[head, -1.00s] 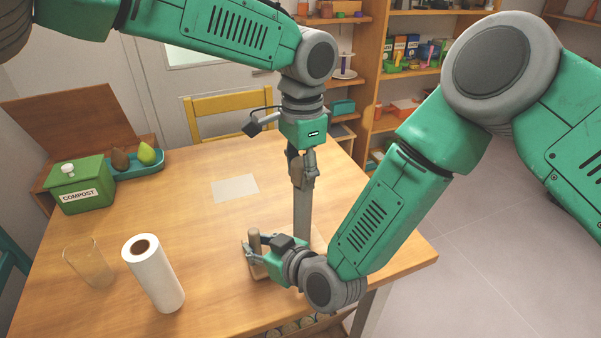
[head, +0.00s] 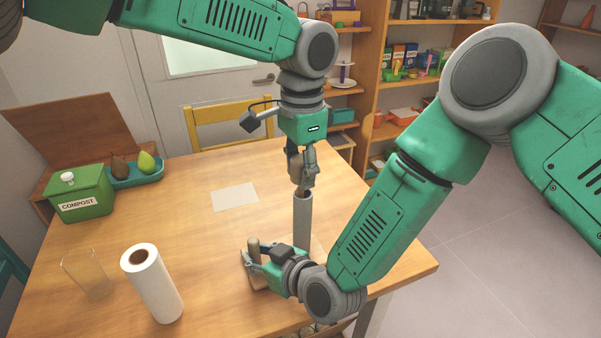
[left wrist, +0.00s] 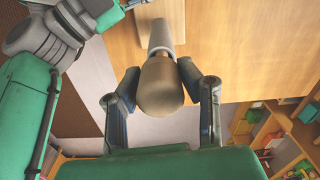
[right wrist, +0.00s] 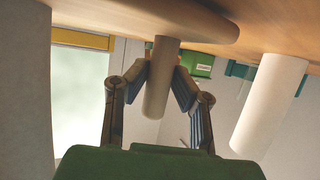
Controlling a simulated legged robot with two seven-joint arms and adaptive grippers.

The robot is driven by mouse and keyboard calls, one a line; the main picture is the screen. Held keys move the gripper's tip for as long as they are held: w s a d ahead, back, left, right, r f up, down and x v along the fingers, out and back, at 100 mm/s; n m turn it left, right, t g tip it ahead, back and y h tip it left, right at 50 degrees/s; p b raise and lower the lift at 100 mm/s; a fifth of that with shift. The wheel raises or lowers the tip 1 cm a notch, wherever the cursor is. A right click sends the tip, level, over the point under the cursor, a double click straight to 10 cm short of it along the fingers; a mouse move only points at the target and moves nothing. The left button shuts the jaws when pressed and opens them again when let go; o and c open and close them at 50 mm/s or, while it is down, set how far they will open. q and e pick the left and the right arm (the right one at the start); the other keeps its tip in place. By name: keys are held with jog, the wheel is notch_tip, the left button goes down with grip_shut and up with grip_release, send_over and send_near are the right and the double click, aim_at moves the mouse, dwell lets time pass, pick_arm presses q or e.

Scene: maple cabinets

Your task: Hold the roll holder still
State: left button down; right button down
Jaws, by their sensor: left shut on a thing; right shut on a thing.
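The roll holder has a flat wooden base (right wrist: 200,22), a tall upright with a round brown wooden knob (left wrist: 160,88), and a short wooden peg (right wrist: 158,90). A greyish tube (head: 302,222) stands around the upright, below the knob. My left gripper (head: 301,178) is above the tube, its fingers closed on either side of the knob. My right gripper (head: 257,262) is low at the base, shut on the short peg. A white paper roll (head: 155,285) stands upright on the table, apart from the holder. My right arm partly hides the base in the head view.
A clear glass (head: 87,273) stands left of the paper roll. A green compost bin (head: 80,195) and a teal tray (head: 137,174) with pears are at the back left. A pale sheet (head: 235,196) lies mid-table. A yellow chair (head: 230,122) is behind.

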aim_at(301, 158)
pick_arm(q)
notch_tip(301, 158, up, 4)
jog(key=shift+f, duration=0.3)
pick_arm(e)
jog(key=c, duration=1.3)
grip_release()
